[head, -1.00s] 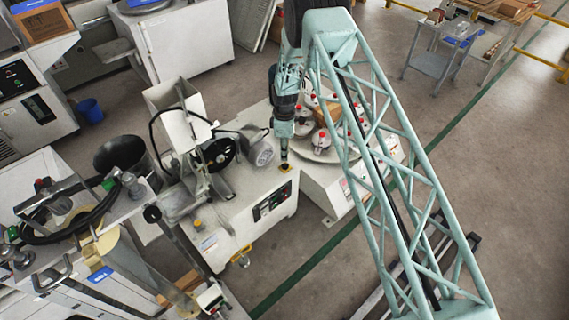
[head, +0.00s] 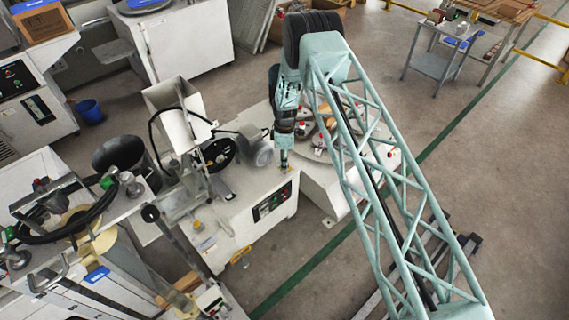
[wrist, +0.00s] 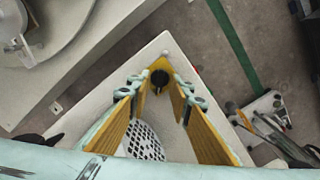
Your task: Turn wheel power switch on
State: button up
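The switch is a black knob on a yellow base (wrist: 160,79) at the corner of a white machine top. In the head view, a yellow patch (head: 286,169) shows at that corner, mostly covered by my gripper. My gripper (wrist: 161,88) points down over the switch. Its two yellow-padded fingers are apart, one on each side of the knob in the wrist view. I cannot tell whether they touch it or how high the tips are above the top. In the head view my gripper (head: 284,166) is small and its fingers are not clear.
The white machine (head: 240,212) has a dark control panel (head: 271,202) on its front. A motor (head: 258,150) and a wheel (head: 218,153) stand left of my gripper. A perforated cover (wrist: 143,142) is close below my fingers.

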grip_shut()
jog(key=shift+m+b, duration=0.3)
jog(key=shift+m, duration=0.2)
jog(key=m+b, duration=0.1)
jog(key=m, duration=0.2)
jog(key=shift+w, duration=0.1)
jog(key=m+b, duration=0.1)
jog(key=m, duration=0.3)
jog(key=shift+b, duration=0.4)
jog(key=m+b, duration=0.1)
jog(key=m, duration=0.4)
jog(key=shift+d, duration=0.1)
jog(key=shift+w+m+b, duration=0.1)
jog(key=shift+m+b, duration=0.4)
jog(key=shift+m, duration=2)
